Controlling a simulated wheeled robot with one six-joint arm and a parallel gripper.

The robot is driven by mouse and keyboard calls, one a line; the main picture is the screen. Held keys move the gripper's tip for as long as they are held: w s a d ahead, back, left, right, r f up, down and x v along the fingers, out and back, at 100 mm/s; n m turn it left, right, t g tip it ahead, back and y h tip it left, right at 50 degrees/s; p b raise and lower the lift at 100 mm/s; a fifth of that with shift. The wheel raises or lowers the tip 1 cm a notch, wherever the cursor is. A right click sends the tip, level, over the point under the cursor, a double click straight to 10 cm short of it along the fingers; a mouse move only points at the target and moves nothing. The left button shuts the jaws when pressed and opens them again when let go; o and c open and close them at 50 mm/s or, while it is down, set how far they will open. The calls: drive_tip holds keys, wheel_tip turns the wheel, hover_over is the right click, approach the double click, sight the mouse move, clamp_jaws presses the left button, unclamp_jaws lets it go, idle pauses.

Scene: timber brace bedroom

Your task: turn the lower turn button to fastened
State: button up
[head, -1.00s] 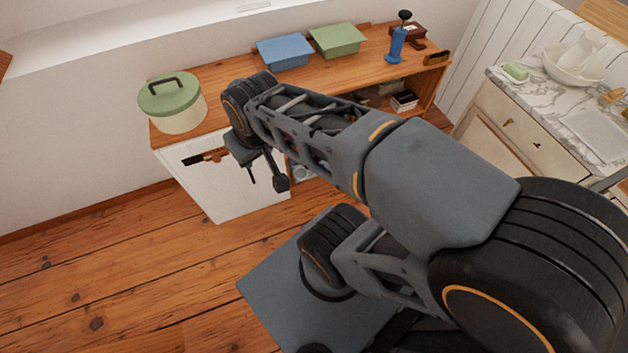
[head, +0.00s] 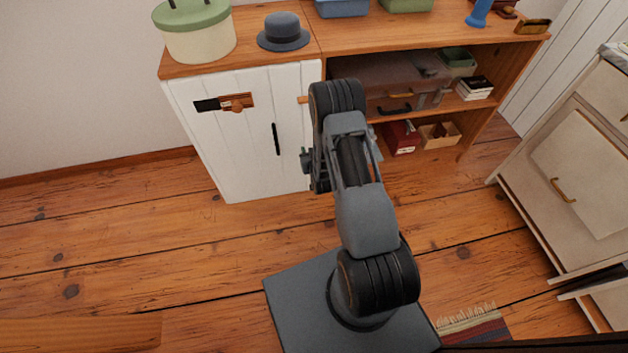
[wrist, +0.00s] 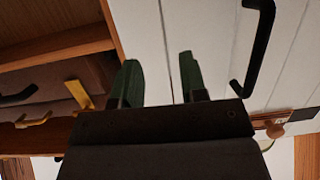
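The white cabinet door (head: 215,145) is shut in the head view. A small orange-brown wooden piece (head: 302,99), perhaps a turn button, sits at its right edge near the top. I cannot make out a lower turn button; my arm covers the lower right edge. My gripper (wrist: 160,75) is open in the wrist view, its two dark green fingers apart with only white door boards seen between them. In the head view it is mostly hidden behind my arm, near the door's right edge. A yellowish piece (wrist: 78,95) shows left of the fingers; I cannot tell what it is.
The door carries a black handle (head: 276,139) and a wooden latch with a knob (head: 236,102). Open shelves to the right hold a brown case (head: 350,75) and boxes. A grey hat (head: 283,32) and a lidded pot (head: 195,30) stand on top. Floor in front is clear.

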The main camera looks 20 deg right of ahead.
drive_tip(key=s+f+t+h+b, duration=0.1)
drive_tip(key=s+f+t+b, duration=0.4)
drive_tip(key=f, duration=1.2)
drive_tip(key=shift+w+d+f+m+g+b, duration=0.1)
drive_tip(key=shift+w+d+g+b, duration=0.35)
drive_tip(key=shift+w+b, duration=0.9)
drive_tip(key=shift+w+d+f+m+g+b, duration=0.15)
drive_tip(key=shift+w+d+b, duration=0.55)
drive_tip(key=shift+w, duration=1.25)
drive_tip(key=shift+w+d+r+m+g+b, duration=0.1)
drive_tip(key=shift+w+d+g+b, duration=0.35)
drive_tip(key=shift+w+b, duration=0.9)
drive_tip(key=shift+w+p, duration=0.3)
clamp_jaws()
